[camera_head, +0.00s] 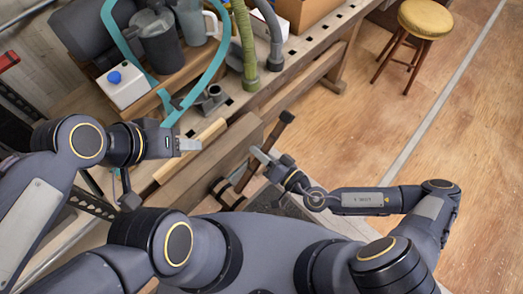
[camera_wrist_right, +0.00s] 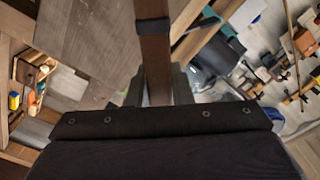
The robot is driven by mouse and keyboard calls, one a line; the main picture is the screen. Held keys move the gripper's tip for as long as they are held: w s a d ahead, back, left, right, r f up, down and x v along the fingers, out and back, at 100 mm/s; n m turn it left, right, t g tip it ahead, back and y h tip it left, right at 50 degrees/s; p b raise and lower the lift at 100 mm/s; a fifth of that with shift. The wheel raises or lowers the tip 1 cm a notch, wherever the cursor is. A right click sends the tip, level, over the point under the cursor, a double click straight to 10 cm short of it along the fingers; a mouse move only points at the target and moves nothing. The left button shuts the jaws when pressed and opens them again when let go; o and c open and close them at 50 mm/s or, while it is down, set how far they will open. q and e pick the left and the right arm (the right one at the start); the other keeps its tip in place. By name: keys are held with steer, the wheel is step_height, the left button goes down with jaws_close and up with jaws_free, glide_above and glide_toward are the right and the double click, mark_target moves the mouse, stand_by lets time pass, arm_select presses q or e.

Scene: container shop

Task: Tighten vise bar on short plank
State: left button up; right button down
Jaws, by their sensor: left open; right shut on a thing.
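The vise bar (camera_head: 269,144) is a dark brown rod with a black end cap, slanting in front of the vise's wooden jaw (camera_head: 215,158). My right gripper (camera_head: 259,157) is shut on the bar. In the right wrist view the bar (camera_wrist_right: 154,55) runs up between the fingers of my right gripper (camera_wrist_right: 157,88), with a black band higher up. The short plank (camera_head: 205,135), pale wood, lies along the bench side of the jaw. My left gripper (camera_head: 190,145) is open over the plank; whether it touches it I cannot tell. Its fingers hide part of the plank.
A yellow-topped stool (camera_head: 425,19) stands far right. The wooden floor between is clear.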

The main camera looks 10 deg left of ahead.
steer(key=shift+d+f, duration=0.1)
steer(key=shift+f, duration=0.15)
steer(key=c, duration=1.7)
jaws_free()
steer(key=o, duration=0.4)
steer(key=shift+s+d+r, duration=0.1)
steer(key=shift+s+d, duration=0.05)
steer(key=shift+d, duration=0.05)
steer(key=shift+a, duration=0.1)
steer(key=shift+r, duration=0.15)
